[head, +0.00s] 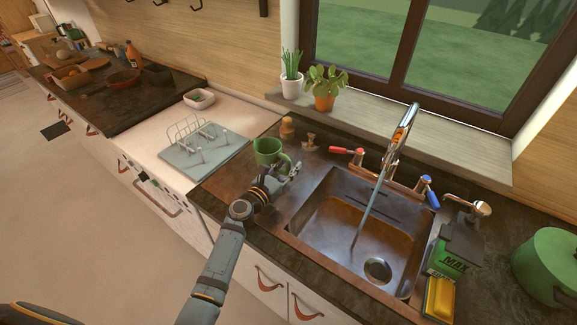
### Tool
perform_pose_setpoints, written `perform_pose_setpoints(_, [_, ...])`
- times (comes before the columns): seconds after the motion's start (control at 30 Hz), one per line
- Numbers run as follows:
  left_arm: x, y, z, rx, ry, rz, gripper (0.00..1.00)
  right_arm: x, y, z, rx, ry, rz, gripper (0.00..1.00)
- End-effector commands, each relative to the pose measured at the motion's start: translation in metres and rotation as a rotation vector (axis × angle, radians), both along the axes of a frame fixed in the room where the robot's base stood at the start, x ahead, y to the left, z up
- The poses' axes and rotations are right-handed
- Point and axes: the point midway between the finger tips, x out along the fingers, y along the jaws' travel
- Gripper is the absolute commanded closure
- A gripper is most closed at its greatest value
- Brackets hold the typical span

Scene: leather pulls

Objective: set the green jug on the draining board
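The green jug (266,151) stands upright on the dark counter, left of the sink, with its handle on the right side. The draining board (187,163) is a grey-blue board with a wire rack and a few pegs, on the pale worktop left of the jug. My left gripper (291,173) is at the jug's right side, close by the handle. It is too small and overlapped to tell whether its fingers touch or close on the handle. My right gripper is not in view.
The sink (345,215) with a running tap (397,140) is right of the jug. A wooden shaker (287,128) and a small wooden item (309,140) stand behind the jug. A white bowl (199,99) is behind the board. The board's front part is bare.

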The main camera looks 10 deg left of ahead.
Motion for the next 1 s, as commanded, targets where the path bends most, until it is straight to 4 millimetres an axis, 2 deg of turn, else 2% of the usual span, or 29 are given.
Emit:
perform_pose_setpoints(0.17, [-0.002,0.001,0.005,0.001,0.001,0.001,0.62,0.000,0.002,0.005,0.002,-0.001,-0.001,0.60])
perform_pose_setpoints(0.27, [-0.019,0.008,0.002,0.004,0.001,0.001,0.62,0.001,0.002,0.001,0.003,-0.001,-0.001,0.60])
perform_pose_setpoints(0.5, [-0.075,0.030,-0.001,0.005,0.002,-0.001,0.62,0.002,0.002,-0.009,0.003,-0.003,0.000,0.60])
perform_pose_setpoints(0.7, [-0.104,0.043,0.001,0.004,0.001,0.000,0.62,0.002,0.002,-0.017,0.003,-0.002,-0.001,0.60])
perform_pose_setpoints(1.0, [-0.111,0.046,0.004,-0.001,0.000,0.000,0.62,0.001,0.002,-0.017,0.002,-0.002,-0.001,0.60])
